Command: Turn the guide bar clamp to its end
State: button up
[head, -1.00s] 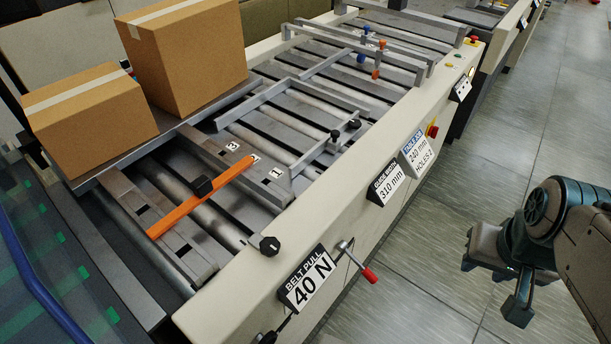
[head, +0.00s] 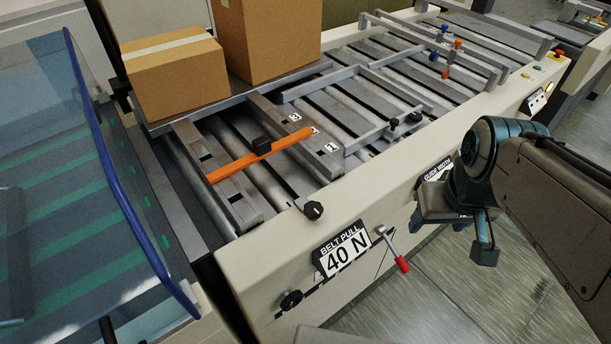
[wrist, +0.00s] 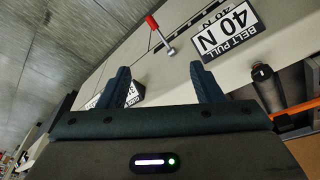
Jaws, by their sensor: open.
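An orange bar (head: 235,169) lies across the rollers in the head view, with a black block (head: 261,146) on it. A grey guide bar (head: 366,140) farther along carries two small black knobs (head: 394,123). A red-tipped lever (head: 402,262) hangs on the side panel next to the "BELT PULL 40 N" sign; it also shows in the wrist view (wrist: 160,35). I cannot tell which part is the clamp. My gripper (head: 452,232) is open and empty, outside the side panel, right of the lever and apart from it. Its spread fingers show in the wrist view (wrist: 163,84).
A round black knob (head: 313,210) sits on the machine's near rim, and another (head: 291,300) low on its side. Two cardboard boxes (head: 178,78) stand at the back. A clear blue-edged guard (head: 75,190) fills the left. Floor is free at lower right.

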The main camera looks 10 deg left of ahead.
jog(key=w+a+r+n+b, duration=0.1)
jog(key=w+a+n+b, duration=0.25)
jog(key=a+n, duration=0.4)
jog(key=n+g+b, duration=0.3)
jog(key=n+b, duration=0.2)
jog(key=n, duration=1.5)
send_near(313, 208)
jog(key=f+b, duration=0.1)
jog(key=f, duration=0.3)
jog(key=f+b, duration=0.1)
jog(key=f, duration=0.3)
jog(key=shift+s+f, duration=0.2)
jog(key=shift+f, duration=0.05)
jog(key=c, duration=1)
